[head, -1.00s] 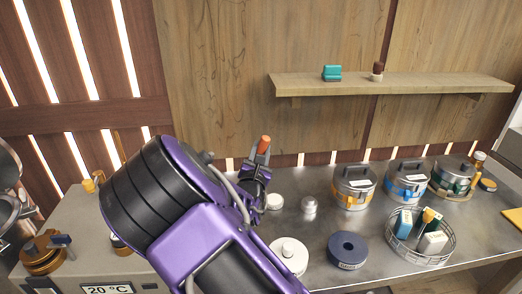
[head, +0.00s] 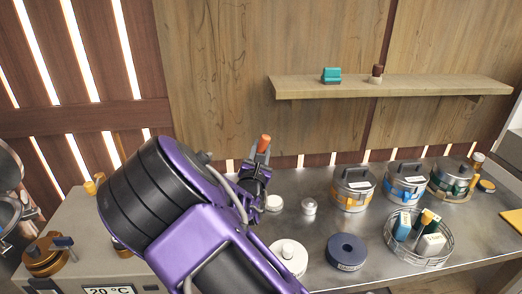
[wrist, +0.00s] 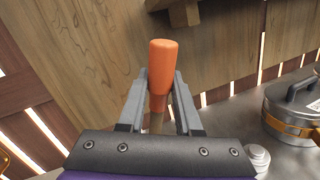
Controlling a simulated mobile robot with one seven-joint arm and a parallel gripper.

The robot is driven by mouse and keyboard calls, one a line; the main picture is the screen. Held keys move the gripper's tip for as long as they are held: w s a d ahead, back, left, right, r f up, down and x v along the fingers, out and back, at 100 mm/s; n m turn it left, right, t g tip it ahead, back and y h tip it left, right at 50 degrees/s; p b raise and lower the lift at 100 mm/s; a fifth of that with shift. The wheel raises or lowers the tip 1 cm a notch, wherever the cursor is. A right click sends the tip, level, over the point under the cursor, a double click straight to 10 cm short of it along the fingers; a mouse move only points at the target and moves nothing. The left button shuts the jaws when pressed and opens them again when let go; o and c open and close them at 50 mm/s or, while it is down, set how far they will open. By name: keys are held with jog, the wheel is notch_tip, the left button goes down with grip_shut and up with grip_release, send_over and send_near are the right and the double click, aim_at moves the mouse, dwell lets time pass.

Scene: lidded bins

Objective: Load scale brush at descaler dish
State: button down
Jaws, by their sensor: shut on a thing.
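The scale brush, seen as an orange handle (head: 264,142) on a paler shaft, stands up out of my gripper (head: 259,165). The brush's lower end is hidden. My gripper is above the back of the metal counter, apart from the dishes. A white round dish with a knob (head: 288,256) and a dark blue round dish with a centre hole (head: 347,251) stand at the counter's front. The blue one's label is too small to read, so which is the descaler dish is unclear.
Lidded bins with yellow (head: 353,189), blue (head: 406,182) and green (head: 451,179) bands stand at the back right. A wire basket (head: 420,260) holds several packets. Small white pieces (head: 274,203) sit near my gripper. A wooden shelf (head: 430,88) hangs above.

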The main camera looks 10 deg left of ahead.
jog(key=shift+r, duration=2.8)
